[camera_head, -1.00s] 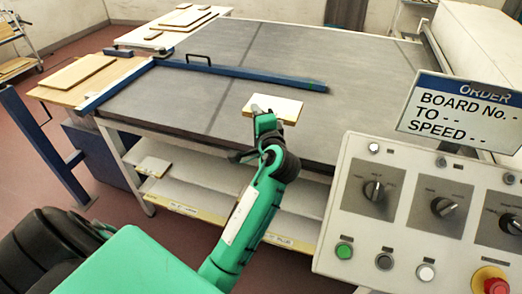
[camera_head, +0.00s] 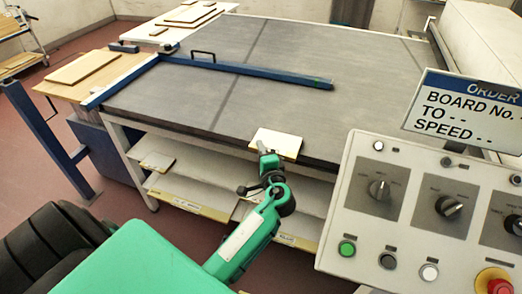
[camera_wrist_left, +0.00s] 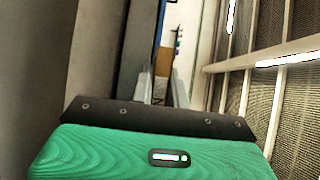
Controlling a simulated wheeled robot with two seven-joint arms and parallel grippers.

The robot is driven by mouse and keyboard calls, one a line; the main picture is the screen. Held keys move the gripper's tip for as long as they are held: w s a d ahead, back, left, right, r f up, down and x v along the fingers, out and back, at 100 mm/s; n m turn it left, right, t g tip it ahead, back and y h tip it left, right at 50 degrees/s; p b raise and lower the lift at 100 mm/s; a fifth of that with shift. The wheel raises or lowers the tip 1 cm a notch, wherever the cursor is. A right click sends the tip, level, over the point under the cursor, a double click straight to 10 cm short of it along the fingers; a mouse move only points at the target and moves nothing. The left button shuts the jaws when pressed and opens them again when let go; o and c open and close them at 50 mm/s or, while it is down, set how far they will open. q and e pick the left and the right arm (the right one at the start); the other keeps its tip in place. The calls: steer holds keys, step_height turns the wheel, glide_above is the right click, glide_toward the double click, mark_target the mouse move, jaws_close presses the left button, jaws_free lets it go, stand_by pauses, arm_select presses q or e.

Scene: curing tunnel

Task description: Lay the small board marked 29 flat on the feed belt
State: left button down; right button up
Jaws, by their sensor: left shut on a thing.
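A small pale board (camera_head: 278,143) is in my left gripper (camera_head: 264,155), whose fingers are shut on its near edge. In the head view the board appears roughly level across the front edge of the grey feed belt (camera_head: 300,105). I cannot tell whether it touches the belt. No number is readable on it. In the left wrist view the fingers (camera_wrist_left: 166,92) point away from the camera, and the board cannot be clearly made out. My right gripper is out of view.
A blue bar (camera_head: 260,71) with a handle lies across the belt. A control panel (camera_head: 420,215) and order sign (camera_head: 465,108) stand at right. Boards lie on the left side table (camera_head: 68,88) and back table (camera_head: 212,22). Another board (camera_head: 157,162) lies on the lower shelf.

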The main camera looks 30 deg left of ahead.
arm_select(q)
steer(key=shift+f, duration=0.2)
steer(key=c, duration=1.4)
jaws_free()
steer(key=shift+r, duration=0.1)
steer(key=shift+o, duration=0.2)
